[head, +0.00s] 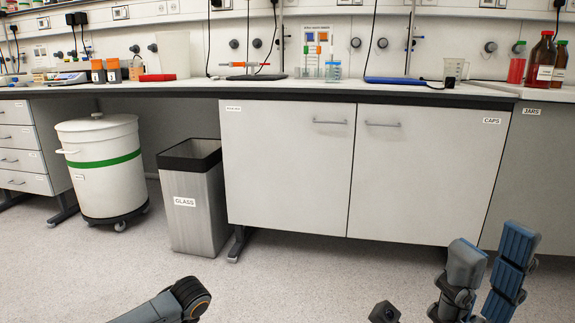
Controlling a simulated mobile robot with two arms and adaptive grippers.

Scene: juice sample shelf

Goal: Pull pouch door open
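The cabinet under the bench has two pale grey doors, both closed. The left door (283,170) has a small label at its top left, too small to read surely, and a metal bar handle (330,122) near its top right. The right door (425,180) is labelled CAPS and has its own handle (383,124) near its top left. My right gripper (488,247) is low at the bottom right, in front of the cabinet and apart from both handles. Its blue-grey fingers are spread with nothing between them. My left gripper is out of view; only part of that arm shows.
A steel GLASS bin (198,215) stands left of the cabinet, close to the left door's outer edge. A white lidded bin (103,180) with a green band is farther left. The bench top (290,88) holds lab items. The floor (290,270) before the doors is clear.

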